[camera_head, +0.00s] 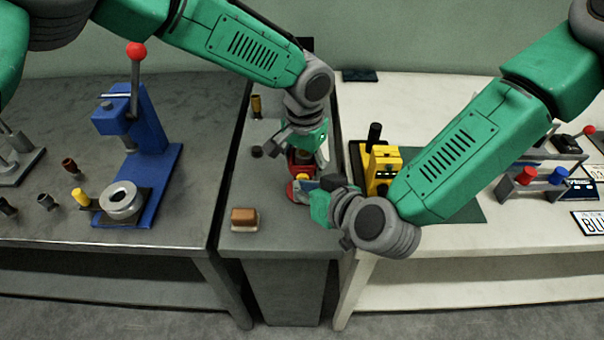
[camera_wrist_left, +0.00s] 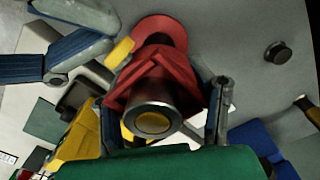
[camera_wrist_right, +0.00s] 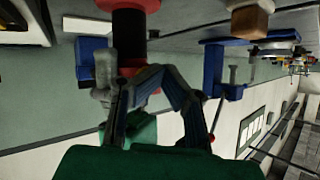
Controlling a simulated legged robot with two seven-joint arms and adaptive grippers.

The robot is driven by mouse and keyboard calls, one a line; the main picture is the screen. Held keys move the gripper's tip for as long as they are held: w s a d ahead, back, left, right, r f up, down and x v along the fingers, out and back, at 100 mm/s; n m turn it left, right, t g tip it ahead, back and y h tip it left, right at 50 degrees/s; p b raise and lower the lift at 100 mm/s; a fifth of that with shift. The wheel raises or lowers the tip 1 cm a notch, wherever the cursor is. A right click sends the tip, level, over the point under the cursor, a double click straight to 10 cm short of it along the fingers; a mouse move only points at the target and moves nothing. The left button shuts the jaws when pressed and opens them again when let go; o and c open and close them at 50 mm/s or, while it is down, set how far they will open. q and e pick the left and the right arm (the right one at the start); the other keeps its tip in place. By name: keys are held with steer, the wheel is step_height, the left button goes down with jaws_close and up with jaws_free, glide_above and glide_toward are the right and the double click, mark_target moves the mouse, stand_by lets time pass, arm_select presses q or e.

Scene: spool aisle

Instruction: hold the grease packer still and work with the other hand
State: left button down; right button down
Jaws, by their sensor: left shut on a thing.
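The grease packer is a red body with a round red base (camera_head: 293,192) on the narrow grey middle table. In the left wrist view its red body (camera_wrist_left: 160,78) carries a metal cylinder with a yellow centre. My left gripper (camera_head: 306,148) comes from above and is shut around the packer, one finger on each side of the cylinder. A small yellow piece (camera_wrist_left: 118,52) sticks out beside the base. My right gripper (camera_head: 318,188) is low at the packer's right side, and its fingers converge at the tips (camera_wrist_right: 162,72). Whether the tips touch the packer is hidden.
A brown-topped block (camera_head: 244,218) lies at the middle table's front left. A blue press (camera_head: 150,140) with a red-knobbed lever stands on the left bench near several small bushings. A yellow device (camera_head: 382,165) stands close by on the right bench, behind my right forearm.

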arm_select(q)
steer(key=shift+s+a+f, duration=0.1)
steer(key=shift+s+f, duration=0.15)
steer(key=shift+f, duration=0.05)
arm_select(e)
steer(key=shift+s, duration=3.35)
arm_select(q)
steer(key=c, duration=0.6)
jaws_free()
steer(key=shift+o, duration=0.2)
steer(key=shift+w, duration=0.2)
arm_select(e)
steer(key=shift+w+f, duration=0.1)
arm_select(q)
steer(key=shift+r, duration=0.15)
